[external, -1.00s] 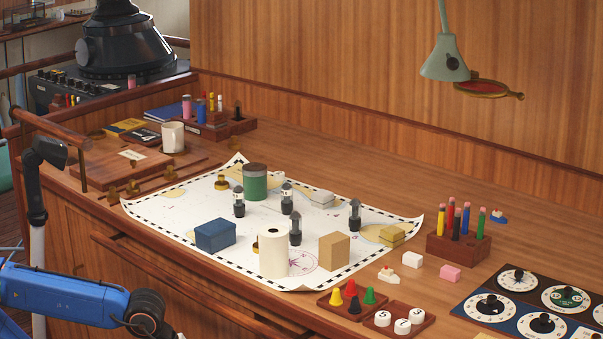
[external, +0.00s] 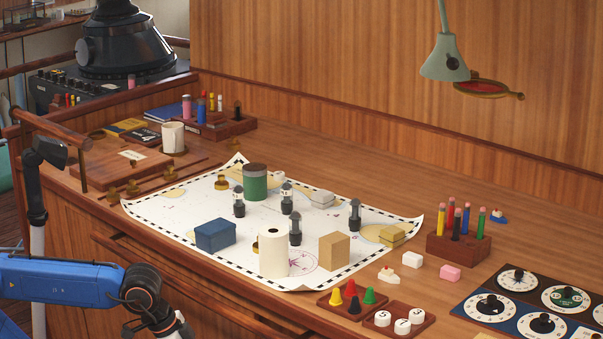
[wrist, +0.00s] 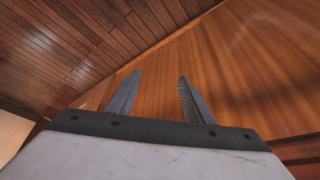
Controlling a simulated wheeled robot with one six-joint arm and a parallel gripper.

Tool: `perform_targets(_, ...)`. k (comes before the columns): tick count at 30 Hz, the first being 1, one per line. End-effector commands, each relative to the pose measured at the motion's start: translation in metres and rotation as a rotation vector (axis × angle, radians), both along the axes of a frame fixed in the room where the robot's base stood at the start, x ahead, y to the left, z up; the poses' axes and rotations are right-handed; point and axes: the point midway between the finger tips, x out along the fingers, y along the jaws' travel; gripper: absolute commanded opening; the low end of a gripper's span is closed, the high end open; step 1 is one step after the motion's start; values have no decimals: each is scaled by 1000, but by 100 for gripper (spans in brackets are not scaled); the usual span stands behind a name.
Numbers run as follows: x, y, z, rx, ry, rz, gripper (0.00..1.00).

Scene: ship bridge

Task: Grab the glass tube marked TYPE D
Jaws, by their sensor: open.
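Several small upright tubes with dark bases and caps stand on the white chart in the external view: one at the left (external: 239,202), one in the middle (external: 287,199), one nearer the front (external: 295,230) and one at the right (external: 355,215). Some show pale label bands, but the lettering is too small to read, so I cannot tell which is TYPE D. My gripper (wrist: 160,78) is open and empty in the wrist view, facing wood panelling and planks, with no tube in sight. In the external view my arm is low at the front left, away from the tubes, its gripper out of frame.
The chart (external: 190,203) also holds a green jar (external: 255,183), a blue box (external: 215,234), a cream roll (external: 273,254) and a tan box (external: 334,251). The roll stands close before the front tube. Game trays (external: 352,301) and a pencil block (external: 458,247) are at right.

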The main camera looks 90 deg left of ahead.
Motion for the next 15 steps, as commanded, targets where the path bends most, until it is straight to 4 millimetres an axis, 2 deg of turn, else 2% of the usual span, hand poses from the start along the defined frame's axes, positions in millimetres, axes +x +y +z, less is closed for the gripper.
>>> perform_targets(1, 2, 0, 27, 0, -8, 0, 47)
perform_targets(3, 2, 0, 63, 0, -8, 0, 47)
perform_targets(9, 2, 0, 161, 0, -5, 0, 47)
perform_targets(15, 1, 0, 227, 0, -3, 0, 47)
